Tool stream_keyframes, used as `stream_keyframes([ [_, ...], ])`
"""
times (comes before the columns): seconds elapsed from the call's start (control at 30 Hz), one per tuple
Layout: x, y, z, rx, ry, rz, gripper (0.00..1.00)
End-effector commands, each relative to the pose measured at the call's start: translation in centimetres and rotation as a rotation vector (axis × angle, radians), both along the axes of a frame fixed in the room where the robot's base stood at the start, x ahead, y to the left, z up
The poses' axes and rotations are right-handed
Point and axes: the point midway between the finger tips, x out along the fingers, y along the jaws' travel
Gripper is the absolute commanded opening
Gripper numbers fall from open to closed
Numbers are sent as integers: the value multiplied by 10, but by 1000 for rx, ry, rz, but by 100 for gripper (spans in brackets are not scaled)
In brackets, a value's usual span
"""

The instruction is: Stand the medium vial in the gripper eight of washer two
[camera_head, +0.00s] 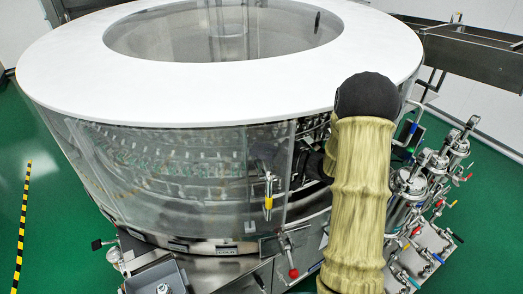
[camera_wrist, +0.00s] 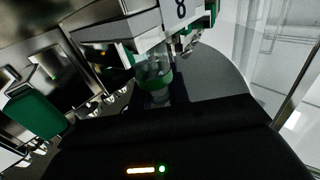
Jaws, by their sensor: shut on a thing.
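The rotary washer (camera_head: 180,75) fills the head view, with a white ring top and clear side panels. My arm in its yellowish sleeve reaches to its opening at the right; its end is hidden there in the head view. In the wrist view my gripper (camera_wrist: 160,98) is shut on the clear medium vial (camera_wrist: 153,68), beside a green part. The vial is right below a white washer gripper marked 8 (camera_wrist: 181,12). Dim light and overlap hide whether the vial touches that washer gripper, and its mouth cannot be made out.
Other green and metal washer parts (camera_wrist: 40,105) stand close on the left in the wrist view. A clear panel (camera_wrist: 265,45) is on the right. Outside, pipes and valves (camera_head: 425,190) stand right of my arm.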

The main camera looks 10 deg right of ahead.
Motion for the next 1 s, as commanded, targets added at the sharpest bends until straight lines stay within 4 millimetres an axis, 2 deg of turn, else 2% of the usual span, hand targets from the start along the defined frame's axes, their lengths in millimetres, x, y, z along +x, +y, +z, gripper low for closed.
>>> stream_keyframes([
  [0.33,0,0,-11,-1,4,0,0],
  [0.37,0,0,-12,-1,6,0,19],
  [0.4,0,0,-11,-2,6,-1,27],
  [0.8,0,-3,-13,-4,12,-8,27],
  [1.0,-1,-5,-1,-4,11,-11,27],
])
